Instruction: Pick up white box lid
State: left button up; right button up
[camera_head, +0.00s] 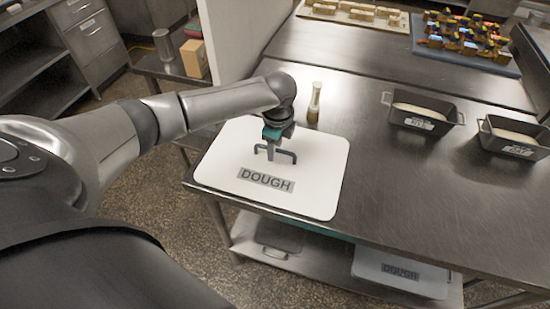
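The white box lid (315,185) lies flat at the near left corner of the steel table. It has a "DOUGH" label (266,180) and a dark raised handle (289,154). My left gripper (271,150) points down over the lid at its handle. Its fingertips are small and overlap the handle, so I cannot tell whether they are open or closed around it. The box under the lid is mostly hidden. My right gripper is not in view.
A small bottle (314,103) stands just behind the lid. Two dark dough pans (420,124) (513,138) stand to the right. A blue tray (466,53) of small items is at the back right. Another "DOUGH" lid (400,284) is on the lower shelf. The table's right front is clear.

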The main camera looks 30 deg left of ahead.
pick_arm(q)
grip_shut()
dwell(1.2)
